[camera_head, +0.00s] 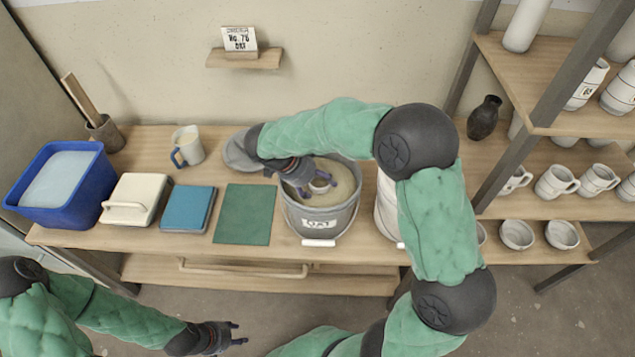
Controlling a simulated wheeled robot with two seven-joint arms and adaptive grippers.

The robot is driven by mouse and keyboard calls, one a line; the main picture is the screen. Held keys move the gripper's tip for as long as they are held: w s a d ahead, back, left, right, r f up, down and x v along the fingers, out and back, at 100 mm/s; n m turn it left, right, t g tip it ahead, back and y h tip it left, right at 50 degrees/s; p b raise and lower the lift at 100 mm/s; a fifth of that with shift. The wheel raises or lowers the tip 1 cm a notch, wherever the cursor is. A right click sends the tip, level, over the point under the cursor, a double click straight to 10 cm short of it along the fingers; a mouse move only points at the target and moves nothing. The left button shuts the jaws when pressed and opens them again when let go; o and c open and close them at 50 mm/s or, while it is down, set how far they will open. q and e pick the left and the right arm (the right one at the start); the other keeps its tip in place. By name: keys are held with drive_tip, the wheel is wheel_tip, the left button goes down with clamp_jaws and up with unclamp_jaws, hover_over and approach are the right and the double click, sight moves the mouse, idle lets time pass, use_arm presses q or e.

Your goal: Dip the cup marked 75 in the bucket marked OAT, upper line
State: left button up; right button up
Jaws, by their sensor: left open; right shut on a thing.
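The bucket marked OAT (318,222) is grey, stands at the front middle of the table and holds pale beige glaze. My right gripper (309,188) reaches over its rim from the left and is shut on a small light cup (321,183). The cup is inside the bucket's mouth, at or just above the glaze; I cannot tell whether it touches. The gripper partly hides it, and no number on it is readable. My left gripper (238,335) is open and empty, low in front of the table.
A card (239,39) naming OAT stands on a wall shelf. Left on the table are a blue tub (59,184), a cream lidded box (132,198), a blue block (188,208), a green mat (245,214) and a mug (188,145). A white bucket (385,210) stands right, partly behind my arm.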

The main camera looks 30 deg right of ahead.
drive_tip(key=shift+r, duration=0.1)
wheel_tip(320, 180, up, 7)
drive_tip(key=p, duration=0.3)
idle(0.7)
drive_tip(key=shift+r, duration=0.1)
idle(1.6)
wheel_tip(320, 180, up, 8)
drive_tip(key=p, duration=0.4)
drive_tip(key=shift+f, duration=0.25)
